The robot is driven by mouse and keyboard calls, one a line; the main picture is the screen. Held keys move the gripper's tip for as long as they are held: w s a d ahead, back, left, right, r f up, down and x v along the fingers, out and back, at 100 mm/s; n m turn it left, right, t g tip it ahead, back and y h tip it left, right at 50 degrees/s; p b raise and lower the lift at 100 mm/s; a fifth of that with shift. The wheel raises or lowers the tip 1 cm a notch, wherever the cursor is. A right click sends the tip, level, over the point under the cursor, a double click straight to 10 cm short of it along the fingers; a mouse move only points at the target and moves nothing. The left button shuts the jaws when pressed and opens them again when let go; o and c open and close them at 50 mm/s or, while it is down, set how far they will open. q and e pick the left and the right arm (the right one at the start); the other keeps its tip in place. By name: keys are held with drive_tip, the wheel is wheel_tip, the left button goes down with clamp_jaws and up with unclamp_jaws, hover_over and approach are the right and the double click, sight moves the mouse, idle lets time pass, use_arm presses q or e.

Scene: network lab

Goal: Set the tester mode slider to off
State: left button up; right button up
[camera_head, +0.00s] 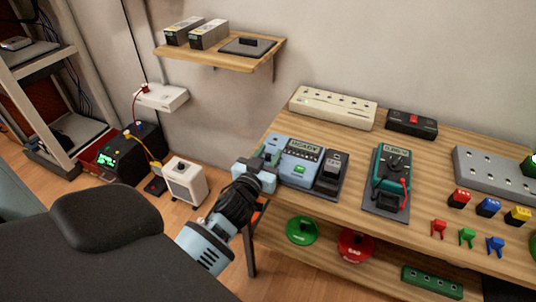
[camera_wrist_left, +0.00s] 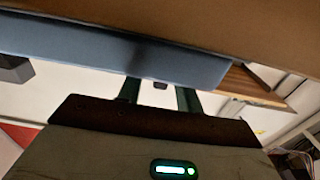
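The blue tester (camera_head: 300,151) with a lit READY screen stands at the left end of the wooden bench, beside a dark handheld unit (camera_head: 331,173). My left gripper (camera_head: 268,158) is at the tester's left side. In the left wrist view the two fingers (camera_wrist_left: 158,95) are apart, their tips at the edge of a blue body (camera_wrist_left: 130,50). A small dark nub (camera_wrist_left: 160,85) shows between them; it may be the mode slider, but I cannot tell its setting or whether the fingers touch it. My right gripper is not in view.
A green meter (camera_head: 391,178) stands on the bench (camera_head: 350,213) right of the tester. A power strip (camera_head: 333,107) lies behind. Colored plugs and a grey panel are at the right. A wall shelf (camera_head: 225,57) hangs above left; a white box (camera_head: 184,182) stands on the floor.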

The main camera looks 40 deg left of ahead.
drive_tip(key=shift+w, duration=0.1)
use_arm(q)
clamp_jaws()
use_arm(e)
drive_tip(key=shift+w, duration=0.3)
use_arm(q)
drive_tip(key=shift+a, duration=0.1)
drive_tip(key=a, duration=0.1)
drive_tip(key=a+p, duration=0.1)
drive_tip(key=shift+s+a, duration=0.3)
drive_tip(key=shift+s, duration=0.05)
unclamp_jaws()
drive_tip(key=shift+a, duration=0.1)
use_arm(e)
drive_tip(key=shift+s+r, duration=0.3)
